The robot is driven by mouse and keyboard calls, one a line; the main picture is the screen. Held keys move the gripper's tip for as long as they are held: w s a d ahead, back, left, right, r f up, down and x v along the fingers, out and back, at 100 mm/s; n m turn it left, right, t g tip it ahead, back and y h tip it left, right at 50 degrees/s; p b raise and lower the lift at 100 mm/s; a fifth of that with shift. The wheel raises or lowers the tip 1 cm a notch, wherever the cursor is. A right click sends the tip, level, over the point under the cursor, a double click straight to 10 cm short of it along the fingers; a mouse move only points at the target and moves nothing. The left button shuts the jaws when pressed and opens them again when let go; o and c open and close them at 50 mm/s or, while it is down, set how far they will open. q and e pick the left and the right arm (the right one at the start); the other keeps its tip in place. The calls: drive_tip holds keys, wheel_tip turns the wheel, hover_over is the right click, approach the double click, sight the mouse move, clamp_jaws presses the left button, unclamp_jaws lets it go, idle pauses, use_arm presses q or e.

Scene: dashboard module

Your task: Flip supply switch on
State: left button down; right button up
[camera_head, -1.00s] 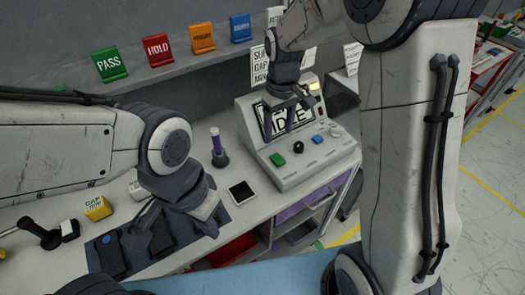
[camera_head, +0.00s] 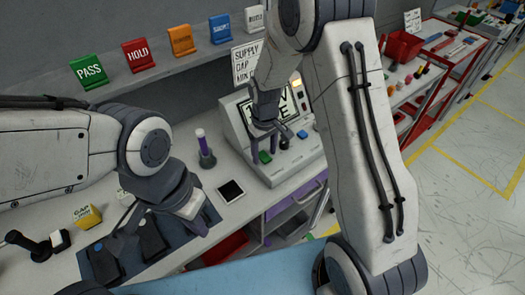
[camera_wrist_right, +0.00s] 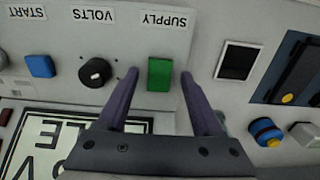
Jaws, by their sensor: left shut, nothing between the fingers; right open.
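The green supply switch (camera_wrist_right: 160,73) sits on the sloped panel of the console (camera_head: 285,165), below the SUPPLY label (camera_wrist_right: 167,20), which appears upside down in the right wrist view. My right gripper (camera_wrist_right: 159,76) is open, with one finger on each side of the green switch and a gap to each. I cannot tell how far the fingertips are above the panel. In the head view the switch (camera_head: 265,157) shows just below the right fingers. My left gripper (camera_head: 190,215) is shut and empty over the dark mat at the left.
Beside the switch are a black VOLTS knob (camera_wrist_right: 95,72) and a blue START button (camera_wrist_right: 40,66). A black-screened tablet (camera_head: 231,191) and a purple tube in a stand (camera_head: 205,150) stand left of the console. Coloured signs line the shelf behind.

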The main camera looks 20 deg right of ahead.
clamp_jaws()
drive_tip(key=shift+w+a+r+g+p, duration=0.15)
drive_tip(key=shift+r+g+p, duration=0.2)
drive_tip(key=shift+p, duration=0.5)
drive_tip(key=shift+w+f+g+h+p, duration=0.1)
drive_tip(key=shift+f+g+h+p, duration=0.05)
drive_tip(key=shift+g+h+p, duration=0.2)
drive_tip(key=shift+f+g+p, duration=0.2)
drive_tip(key=shift+g+p, duration=0.15)
drive_tip(key=shift+g, duration=0.05)
unclamp_jaws()
